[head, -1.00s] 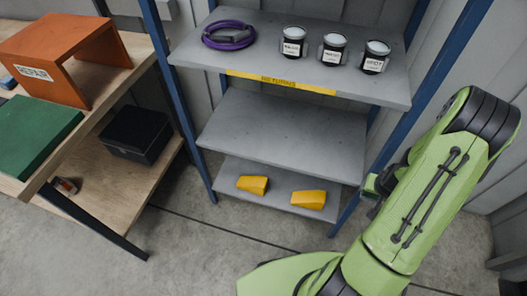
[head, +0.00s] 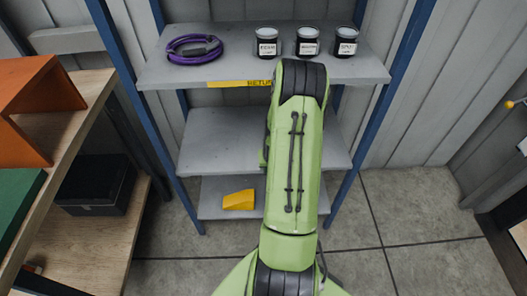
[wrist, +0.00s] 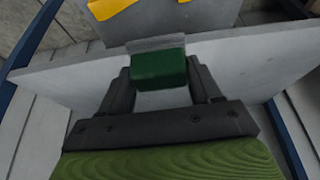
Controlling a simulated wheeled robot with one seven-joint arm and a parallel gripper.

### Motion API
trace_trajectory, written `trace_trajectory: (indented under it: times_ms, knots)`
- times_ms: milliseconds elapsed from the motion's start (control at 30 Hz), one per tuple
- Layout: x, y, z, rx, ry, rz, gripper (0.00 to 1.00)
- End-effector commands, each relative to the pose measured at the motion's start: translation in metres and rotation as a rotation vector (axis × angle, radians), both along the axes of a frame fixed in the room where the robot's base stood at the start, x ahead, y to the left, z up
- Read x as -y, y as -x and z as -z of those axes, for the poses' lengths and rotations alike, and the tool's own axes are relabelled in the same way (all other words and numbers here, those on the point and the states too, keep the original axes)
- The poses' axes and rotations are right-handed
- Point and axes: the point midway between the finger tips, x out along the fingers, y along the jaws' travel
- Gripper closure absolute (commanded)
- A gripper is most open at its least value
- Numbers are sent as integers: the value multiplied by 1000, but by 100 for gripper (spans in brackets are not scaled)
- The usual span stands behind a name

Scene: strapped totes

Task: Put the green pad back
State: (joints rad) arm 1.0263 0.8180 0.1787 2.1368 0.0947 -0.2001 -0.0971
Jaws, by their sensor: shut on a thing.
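A small dark green pad (wrist: 158,68) is between the two fingers of my gripper (wrist: 160,80) in the wrist view. The gripper is shut on it. A grey strip shows along the pad's far edge. A grey shelf board (wrist: 245,60) lies behind the pad; I cannot tell whether the pad touches it. In the head view my arm stands in front of the shelf rack (head: 215,140) and hides the gripper and pad.
The top shelf holds a purple coil (head: 194,49) and three labelled jars (head: 307,42). A yellow wedge (head: 239,200) lies on the lowest shelf. A wooden bench (head: 65,140) at left carries an orange stand (head: 30,105) and a green board (head: 15,205). Floor at right is clear.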

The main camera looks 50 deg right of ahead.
Motion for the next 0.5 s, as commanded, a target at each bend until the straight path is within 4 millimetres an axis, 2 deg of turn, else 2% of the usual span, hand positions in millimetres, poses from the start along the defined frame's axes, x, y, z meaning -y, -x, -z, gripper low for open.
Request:
trace_trajectory:
  times_ms: [33,233,467,500]
  knots:
    - [13,-12,2,5,4,0,70]
    - [55,-51,3,2,1,1,70]
    - [77,-71,2,1,-1,0,70]
    - [75,-69,12,-3,-4,0,70]
